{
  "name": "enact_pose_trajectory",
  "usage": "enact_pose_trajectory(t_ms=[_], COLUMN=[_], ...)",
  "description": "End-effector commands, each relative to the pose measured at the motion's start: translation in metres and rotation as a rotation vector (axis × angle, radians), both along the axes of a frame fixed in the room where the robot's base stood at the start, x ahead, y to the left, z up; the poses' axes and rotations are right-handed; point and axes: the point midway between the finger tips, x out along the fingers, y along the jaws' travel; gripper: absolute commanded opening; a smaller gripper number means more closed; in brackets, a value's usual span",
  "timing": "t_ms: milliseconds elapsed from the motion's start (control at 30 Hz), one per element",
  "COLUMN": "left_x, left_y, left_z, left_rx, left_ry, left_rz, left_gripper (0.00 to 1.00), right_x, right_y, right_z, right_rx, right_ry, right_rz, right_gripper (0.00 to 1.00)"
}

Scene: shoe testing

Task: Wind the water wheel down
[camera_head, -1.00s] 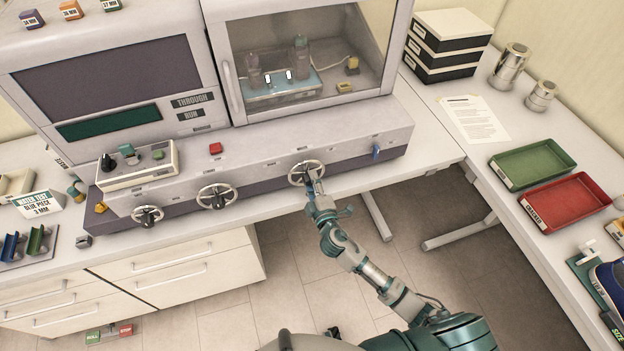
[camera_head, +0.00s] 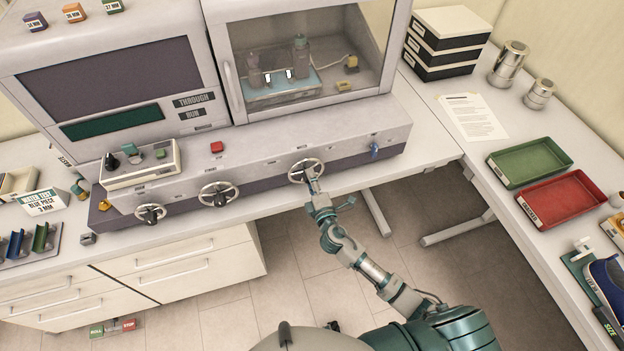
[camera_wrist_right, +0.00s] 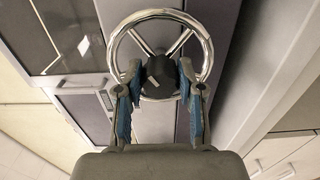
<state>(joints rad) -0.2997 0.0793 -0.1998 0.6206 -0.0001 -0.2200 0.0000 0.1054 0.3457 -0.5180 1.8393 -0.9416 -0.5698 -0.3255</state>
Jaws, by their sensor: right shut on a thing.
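A silver spoked hand wheel (camera_head: 305,171) sits on the front of the grey testing machine, the rightmost of three such wheels. My right gripper (camera_head: 314,185) is at this wheel. In the right wrist view, the wheel's bright rim (camera_wrist_right: 160,14) stands ahead, and the blue-padded fingers of the right gripper (camera_wrist_right: 160,90) are shut on its black hub (camera_wrist_right: 161,74), one on each side. The fingers hide the lower sides of the rim. I cannot read a label that says which wheel is for water. My left gripper is not in view.
The middle wheel (camera_head: 217,194) and left wheel (camera_head: 150,214) are along the same front panel. A control box (camera_head: 140,168) and red button (camera_head: 217,147) sit above. Green (camera_head: 531,161) and red (camera_head: 563,199) trays lie on the right bench. Open floor is below the arm.

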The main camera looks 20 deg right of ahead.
Motion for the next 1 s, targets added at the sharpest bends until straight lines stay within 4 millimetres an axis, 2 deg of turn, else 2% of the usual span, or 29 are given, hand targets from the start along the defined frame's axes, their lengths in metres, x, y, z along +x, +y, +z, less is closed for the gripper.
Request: enact_pose_trajectory(t_ms=[133, 167, 233, 267, 533, 667, 767, 1000], left_x=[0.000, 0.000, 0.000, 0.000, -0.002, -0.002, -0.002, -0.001], left_y=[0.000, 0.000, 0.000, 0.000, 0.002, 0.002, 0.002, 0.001], left_z=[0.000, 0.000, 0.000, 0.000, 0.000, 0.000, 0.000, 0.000], left_rx=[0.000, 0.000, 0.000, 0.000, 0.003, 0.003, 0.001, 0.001], left_ry=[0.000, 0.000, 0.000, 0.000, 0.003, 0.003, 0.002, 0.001], left_rz=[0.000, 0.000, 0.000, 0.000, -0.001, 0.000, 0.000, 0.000], left_gripper=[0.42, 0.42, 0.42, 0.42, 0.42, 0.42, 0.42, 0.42], right_x=[-0.001, -0.001, -0.001, -0.001, -0.001, -0.010, -0.027, -0.081], right_y=[0.003, 0.003, 0.003, 0.002, 0.000, 0.000, 0.000, -0.001], right_z=[-0.003, -0.003, -0.003, -0.003, -0.002, -0.003, -0.003, -0.005], right_rx=[0.003, 0.003, 0.003, 0.003, 0.003, 0.003, 0.005, 0.005], right_ry=[0.006, 0.006, 0.006, 0.006, 0.004, 0.006, 0.006, 0.008], right_rz=[0.005, 0.005, 0.005, 0.005, 0.002, 0.002, 0.003, 0.003], right_gripper=[0.03, 0.43, 0.60, 0.63, 0.63, 0.63, 0.63, 0.63])
